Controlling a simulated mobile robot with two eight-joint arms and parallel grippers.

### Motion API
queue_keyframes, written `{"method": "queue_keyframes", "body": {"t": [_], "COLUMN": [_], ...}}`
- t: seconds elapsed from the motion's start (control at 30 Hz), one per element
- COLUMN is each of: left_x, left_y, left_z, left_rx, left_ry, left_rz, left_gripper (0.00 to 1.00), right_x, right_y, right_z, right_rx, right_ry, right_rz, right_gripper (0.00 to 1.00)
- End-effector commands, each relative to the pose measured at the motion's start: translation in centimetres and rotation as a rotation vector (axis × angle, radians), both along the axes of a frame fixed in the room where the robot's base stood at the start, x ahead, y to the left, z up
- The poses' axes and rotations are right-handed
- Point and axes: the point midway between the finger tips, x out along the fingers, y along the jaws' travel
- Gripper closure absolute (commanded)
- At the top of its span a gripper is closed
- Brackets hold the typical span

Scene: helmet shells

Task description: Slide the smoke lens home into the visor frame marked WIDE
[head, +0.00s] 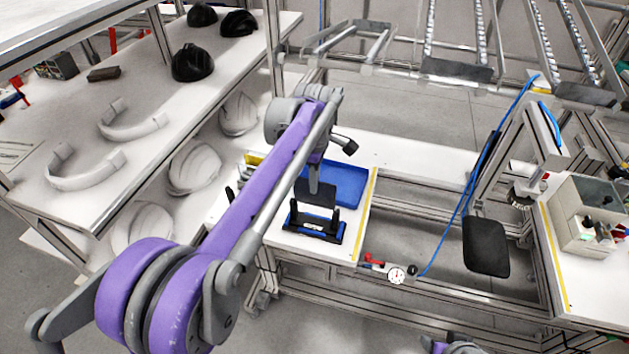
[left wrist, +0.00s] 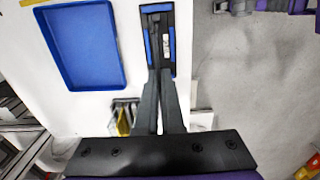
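The holder also shows in the left wrist view (left wrist: 168,52), with a white label too small to read, so I cannot confirm WIDE. In the left wrist view the fingers (left wrist: 159,82) end over the holder; the lens is hard to make out there.
A blue tray (head: 350,185) lies behind the holder, seemingly empty. A small rack with a yellow part (left wrist: 123,122) stands at the bench's left. A dial gauge (head: 397,275) is at the front edge.

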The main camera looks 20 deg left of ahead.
Motion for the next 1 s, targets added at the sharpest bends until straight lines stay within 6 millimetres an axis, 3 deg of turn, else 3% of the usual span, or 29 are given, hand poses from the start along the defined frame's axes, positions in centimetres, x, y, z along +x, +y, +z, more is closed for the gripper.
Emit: {"method": "queue_keyframes", "body": {"t": [1.0], "left_x": [0.0], "left_y": [0.0], "left_z": [-2.6], "left_rx": [0.000], "left_ry": [0.000], "left_rz": [0.000], "left_gripper": [1.00], "right_x": [-0.4], "right_y": [0.0], "right_z": [-1.6], "right_rx": [0.000], "right_ry": [0.008], "right_rz": [0.000], "right_gripper": [0.50]}}
